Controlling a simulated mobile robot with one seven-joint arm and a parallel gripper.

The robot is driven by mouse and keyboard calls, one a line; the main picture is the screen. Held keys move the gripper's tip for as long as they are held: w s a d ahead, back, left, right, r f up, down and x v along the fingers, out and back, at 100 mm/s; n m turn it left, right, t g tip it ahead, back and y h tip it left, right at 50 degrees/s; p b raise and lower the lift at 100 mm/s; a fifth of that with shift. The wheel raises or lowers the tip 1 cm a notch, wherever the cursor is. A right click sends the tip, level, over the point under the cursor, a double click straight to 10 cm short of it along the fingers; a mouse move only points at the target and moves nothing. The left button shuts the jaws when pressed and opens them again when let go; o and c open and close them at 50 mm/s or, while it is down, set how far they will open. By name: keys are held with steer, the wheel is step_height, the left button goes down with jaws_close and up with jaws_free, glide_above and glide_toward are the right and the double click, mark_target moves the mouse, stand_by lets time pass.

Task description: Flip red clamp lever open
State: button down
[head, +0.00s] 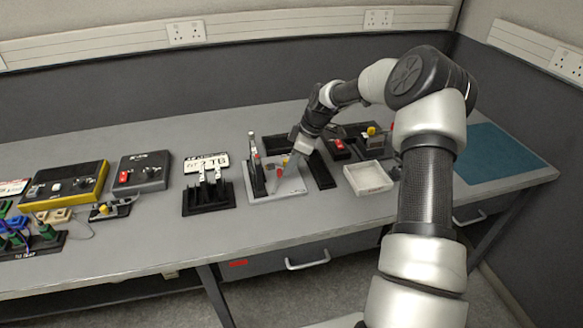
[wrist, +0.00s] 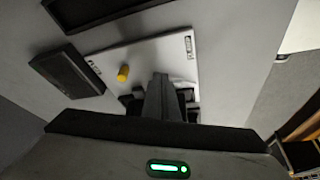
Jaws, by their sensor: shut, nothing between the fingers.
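A light grey plate (head: 290,187) lies on the bench and carries small parts. A small red piece (head: 279,172), which looks like the clamp lever, is on it; it is too small to tell its angle. My gripper (head: 293,166) is low over the plate's right part, just right of the red piece. In the wrist view the shut, empty fingers (wrist: 160,92) point at the white plate (wrist: 150,52), and a yellow knob (wrist: 123,73) stands left of them. The red lever does not show there. Whether my fingers touch anything is unclear.
A black rack (head: 208,200) with upright tools stands left of the plate. A white tray (head: 368,178) is to the right, with a dark box with a red switch (head: 338,146) behind. A blue mat (head: 490,155) lies at far right. The bench front is clear.

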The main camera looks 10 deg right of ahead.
steer(key=shift+w+a+n, duration=0.15)
steer(key=shift+n, duration=0.25)
steer(key=shift+s+a, duration=0.55)
steer(key=shift+s, duration=0.1)
steer(key=shift+d, duration=0.1)
